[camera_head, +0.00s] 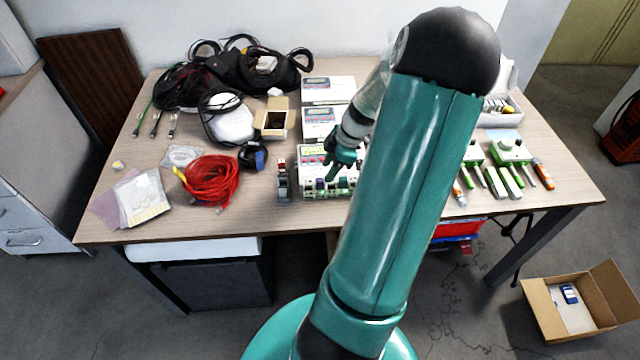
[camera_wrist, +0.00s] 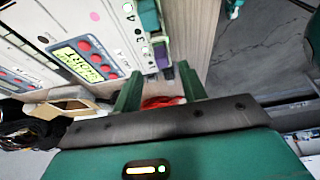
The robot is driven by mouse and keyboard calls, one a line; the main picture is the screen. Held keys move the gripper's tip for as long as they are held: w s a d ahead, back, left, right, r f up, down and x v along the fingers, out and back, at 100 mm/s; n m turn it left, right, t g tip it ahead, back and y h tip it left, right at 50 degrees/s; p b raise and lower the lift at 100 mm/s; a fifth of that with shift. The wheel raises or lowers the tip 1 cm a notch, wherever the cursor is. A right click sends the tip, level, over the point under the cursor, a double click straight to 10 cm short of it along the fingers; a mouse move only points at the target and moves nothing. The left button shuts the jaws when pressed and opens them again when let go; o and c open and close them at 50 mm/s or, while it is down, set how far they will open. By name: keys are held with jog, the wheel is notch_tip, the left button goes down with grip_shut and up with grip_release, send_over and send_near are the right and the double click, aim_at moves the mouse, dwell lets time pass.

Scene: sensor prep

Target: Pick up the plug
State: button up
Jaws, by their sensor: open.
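My gripper (camera_head: 340,172) is over the front of the nearest white controller box (camera_head: 309,178) on the table. In the wrist view my gripper's (camera_wrist: 158,76) two green fingers are apart, with nothing held between them. The controller box (camera_wrist: 103,50) has a lit yellow-green display and red buttons. Along its edge are a green connector (camera_wrist: 148,15) and a small grey-and-purple plug-like connector (camera_wrist: 161,52), just beyond the gap between the fingertips. I cannot tell for certain which connector is the plug. My arm and gripper hide part of the box in the head view.
Two more controller boxes (camera_head: 320,122) stand behind. A red cable coil (camera_head: 211,182) lies left, and black bags (camera_head: 225,75) sit at the back left. Green-handled tools (camera_head: 510,150) lie right. An open cardboard box (camera_head: 548,318) is on the floor.

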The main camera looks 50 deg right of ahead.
aim_at(322, 180)
jog(key=x, duration=0.5)
jog(key=shift+a+f, duration=0.15)
grip_shut()
